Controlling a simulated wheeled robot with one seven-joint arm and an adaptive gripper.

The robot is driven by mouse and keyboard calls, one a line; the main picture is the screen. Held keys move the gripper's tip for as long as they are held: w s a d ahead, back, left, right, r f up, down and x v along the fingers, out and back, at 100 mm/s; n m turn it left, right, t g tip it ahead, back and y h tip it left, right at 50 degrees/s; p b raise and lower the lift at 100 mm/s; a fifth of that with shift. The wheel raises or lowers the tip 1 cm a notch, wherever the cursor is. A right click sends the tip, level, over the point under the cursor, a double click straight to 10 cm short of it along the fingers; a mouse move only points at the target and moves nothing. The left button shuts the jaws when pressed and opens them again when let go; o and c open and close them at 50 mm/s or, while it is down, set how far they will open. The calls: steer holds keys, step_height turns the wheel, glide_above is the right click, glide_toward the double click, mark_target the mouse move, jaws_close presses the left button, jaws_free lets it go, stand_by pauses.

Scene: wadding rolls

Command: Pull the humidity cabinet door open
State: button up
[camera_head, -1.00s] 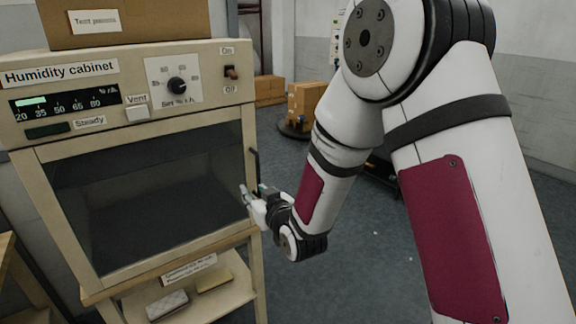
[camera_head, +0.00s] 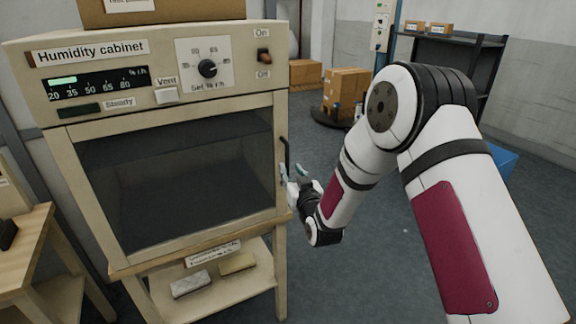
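The humidity cabinet (camera_head: 150,112) stands at the left, cream-coloured with a control panel on top. Its door (camera_head: 182,250) has a pale frame around a dark window and looks shut against the body. A thin black upright handle (camera_head: 285,152) sits on the door's right edge. My gripper (camera_head: 292,171) is at the lower part of the handle, with its two fingers apart. One finger overlaps the handle's lower end in the picture and the other is to its right. I cannot tell whether either touches it.
The cabinet rests on a wooden stand (camera_head: 225,298) with small blocks on its lower shelf. A wooden table (camera_head: 28,250) is at the left. Cardboard boxes (camera_head: 345,90) and a dark shelf rack (camera_head: 462,45) stand behind. The floor right of the cabinet is mostly clear.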

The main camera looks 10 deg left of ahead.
mark_target(288, 166)
steer(key=shift+x, duration=2.25)
steer(key=shift+a, duration=0.1)
jaws_close()
